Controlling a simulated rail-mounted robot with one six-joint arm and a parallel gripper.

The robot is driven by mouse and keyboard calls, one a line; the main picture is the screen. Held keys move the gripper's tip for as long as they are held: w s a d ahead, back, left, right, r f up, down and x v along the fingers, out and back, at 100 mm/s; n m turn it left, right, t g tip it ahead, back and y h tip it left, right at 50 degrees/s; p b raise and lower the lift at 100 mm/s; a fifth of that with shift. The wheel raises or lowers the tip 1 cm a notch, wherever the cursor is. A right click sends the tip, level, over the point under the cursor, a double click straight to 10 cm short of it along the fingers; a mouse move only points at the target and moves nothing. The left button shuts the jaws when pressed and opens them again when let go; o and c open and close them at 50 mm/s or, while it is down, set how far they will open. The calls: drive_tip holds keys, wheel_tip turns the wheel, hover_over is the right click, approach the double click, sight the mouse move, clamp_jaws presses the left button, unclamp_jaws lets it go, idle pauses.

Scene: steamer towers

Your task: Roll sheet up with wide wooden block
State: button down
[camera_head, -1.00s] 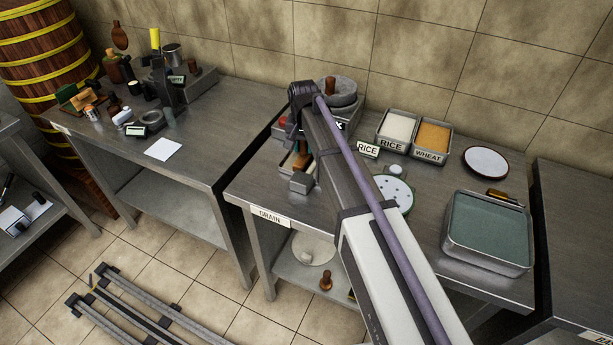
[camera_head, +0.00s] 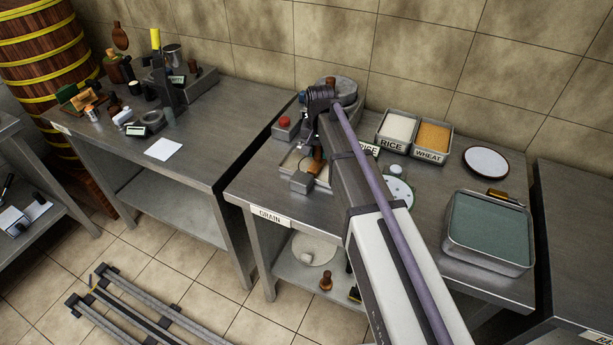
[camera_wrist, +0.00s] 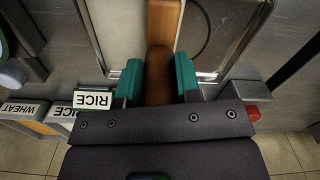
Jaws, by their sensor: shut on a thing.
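My gripper (camera_wrist: 158,79) is shut, its teal pads on both sides of the dark brown handle of a wooden block (camera_wrist: 166,18). The block's lighter wood extends to the top edge of the wrist view. A pale, flat surface (camera_wrist: 118,28), which may be the sheet, lies under and beside the block in a metal-edged frame (camera_wrist: 238,40). I cannot tell whether any of it is curled or whether the block touches it.
A red button (camera_head: 284,121) is behind the frame, near a grey round stone (camera_head: 343,88). Rice (camera_head: 397,127) and wheat (camera_head: 432,138) trays stand to the right.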

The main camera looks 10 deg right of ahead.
drive_tip(key=shift+s+d, duration=0.1)
drive_tip(key=shift+d, duration=0.05)
drive_tip(key=shift+r+p, duration=0.7)
drive_tip(key=shift+p, duration=0.05)
drive_tip(key=shift+f, duration=0.1)
hover_over(293, 159)
idle(0.6)
drive_tip(key=shift+f+b, duration=0.65)
drive_tip(key=shift+b, duration=0.05)
idle(0.4)
